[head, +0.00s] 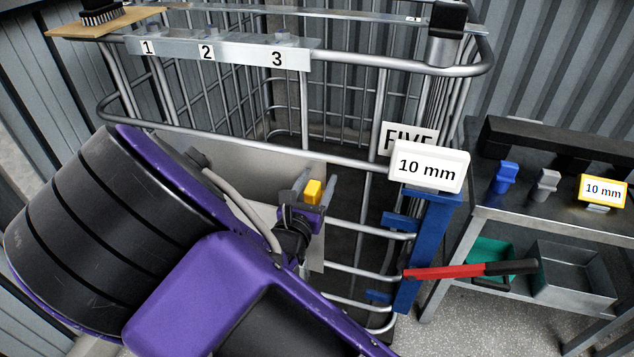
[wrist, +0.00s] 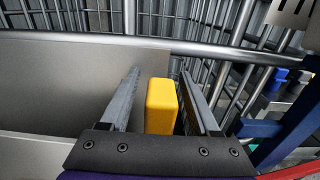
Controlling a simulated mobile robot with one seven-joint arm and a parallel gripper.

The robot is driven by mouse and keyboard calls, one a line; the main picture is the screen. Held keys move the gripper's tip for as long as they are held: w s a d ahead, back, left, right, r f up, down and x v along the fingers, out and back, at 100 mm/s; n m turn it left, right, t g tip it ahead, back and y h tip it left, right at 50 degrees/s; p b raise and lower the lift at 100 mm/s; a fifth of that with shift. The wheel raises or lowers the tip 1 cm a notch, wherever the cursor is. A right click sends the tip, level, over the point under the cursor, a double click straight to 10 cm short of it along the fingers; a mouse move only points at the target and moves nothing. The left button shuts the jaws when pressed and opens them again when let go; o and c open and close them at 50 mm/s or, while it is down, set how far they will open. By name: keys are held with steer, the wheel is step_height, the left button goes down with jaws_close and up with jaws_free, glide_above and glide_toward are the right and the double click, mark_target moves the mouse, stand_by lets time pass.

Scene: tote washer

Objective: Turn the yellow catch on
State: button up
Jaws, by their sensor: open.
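The yellow catch (head: 313,191) is a small yellow block by the right edge of a grey panel (head: 262,172) on the front of a wire cage. My gripper (head: 312,182) is at the catch. In the wrist view the yellow catch (wrist: 161,106) stands between the two open fingers of my gripper (wrist: 158,80). A narrow gap shows on each side of it, a little wider on the left. The catch's base is hidden behind my gripper's dark front plate.
A blue bracket (head: 428,245) with a red-handled lever (head: 443,271) and a "10 mm" sign (head: 429,166) stands just right of my gripper. A metal bench (head: 545,220) with blue and grey pieces is farther right. Cage bars (head: 365,228) surround the panel.

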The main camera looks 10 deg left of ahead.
jaws_close()
stand_by(0.3)
stand_by(1.1)
